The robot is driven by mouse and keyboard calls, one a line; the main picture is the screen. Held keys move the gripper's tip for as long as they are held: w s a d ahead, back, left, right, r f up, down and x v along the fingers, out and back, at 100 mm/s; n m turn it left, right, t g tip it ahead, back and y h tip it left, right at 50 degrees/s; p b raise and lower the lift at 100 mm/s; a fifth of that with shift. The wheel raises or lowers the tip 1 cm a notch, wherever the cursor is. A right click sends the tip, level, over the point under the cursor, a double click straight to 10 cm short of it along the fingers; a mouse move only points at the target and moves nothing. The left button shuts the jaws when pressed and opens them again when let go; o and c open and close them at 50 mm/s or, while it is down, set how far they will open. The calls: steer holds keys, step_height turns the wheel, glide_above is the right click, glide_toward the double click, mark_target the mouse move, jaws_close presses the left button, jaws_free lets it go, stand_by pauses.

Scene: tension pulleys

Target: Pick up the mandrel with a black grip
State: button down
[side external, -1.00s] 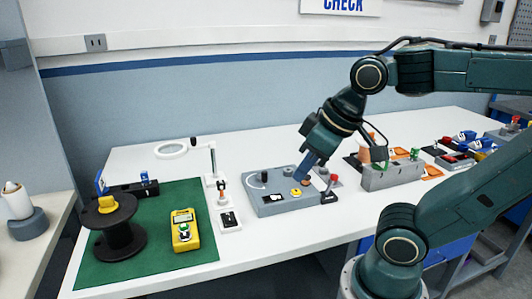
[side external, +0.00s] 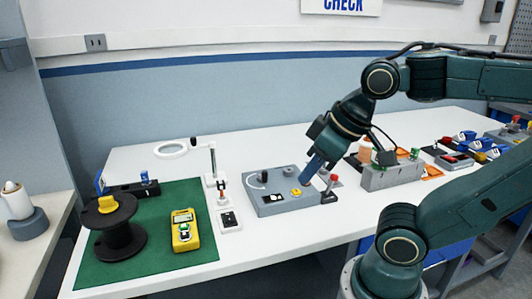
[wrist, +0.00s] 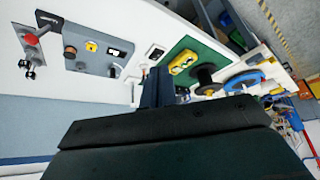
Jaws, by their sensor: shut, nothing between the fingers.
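My gripper (side external: 310,172) is shut and empty, with its blue fingers pointing down over the right part of the grey panel box (side external: 268,204). The fingers (wrist: 158,88) also show in the wrist view. I cannot pick out the mandrel with certainty. A small upright piece with a dark part and a red-orange part (side external: 222,187) stands on a white base left of the panel box, well apart from my gripper. It is too small to tell whether it is the mandrel.
The panel box carries a black knob and a yellow button. A red-topped lever (side external: 333,180) stands close right of my fingers. A grey block (side external: 390,178) is farther right. A green mat (side external: 150,270) holds a black spool (side external: 118,240) and a yellow meter (side external: 185,231).

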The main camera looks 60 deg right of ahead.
steer(key=c, duration=2.2)
jaws_free()
steer(key=c, duration=1.2)
jaws_free()
steer(key=shift+o, duration=0.2)
steer(key=m+g, duration=0.6)
steer(key=m, duration=0.3)
glide_above(221, 182)
step_height(221, 182, down, 4)
steer(key=shift+r, duration=0.1)
steer(key=shift+f, duration=4.35)
